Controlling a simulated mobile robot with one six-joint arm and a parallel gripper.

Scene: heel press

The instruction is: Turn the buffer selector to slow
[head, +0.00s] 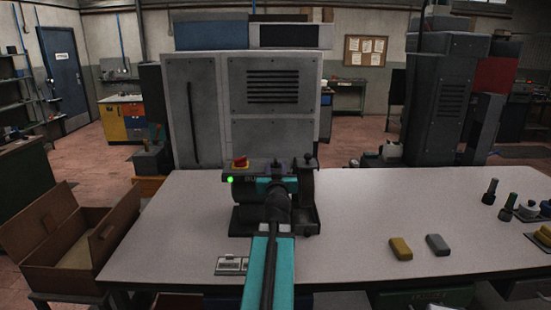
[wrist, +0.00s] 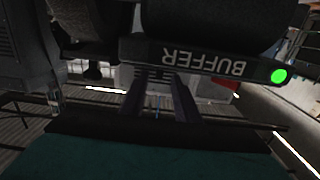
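The buffer (head: 250,218) is a dark grey machine on the pale bench, with a lit green lamp (head: 230,180) and a red and yellow switch (head: 240,162) at its upper left. In the wrist view its black panel (wrist: 200,60) shows the word BUFFER upside down, with the green lamp (wrist: 279,76) at the right. My gripper (wrist: 158,82) has its two dark fingers apart, tips close to the panel's lower edge beside the lettering. Nothing is clearly seen between them. I cannot make out the selector or its setting. In the head view my arm hides the machine's middle front.
A yellow block (head: 400,248) and a grey block (head: 437,245) lie on the bench (head: 350,220) to the right. Dark-handled tools (head: 490,192) stand farther right. An open cardboard box (head: 75,250) is at left. A grey cabinet (head: 205,115) stands behind.

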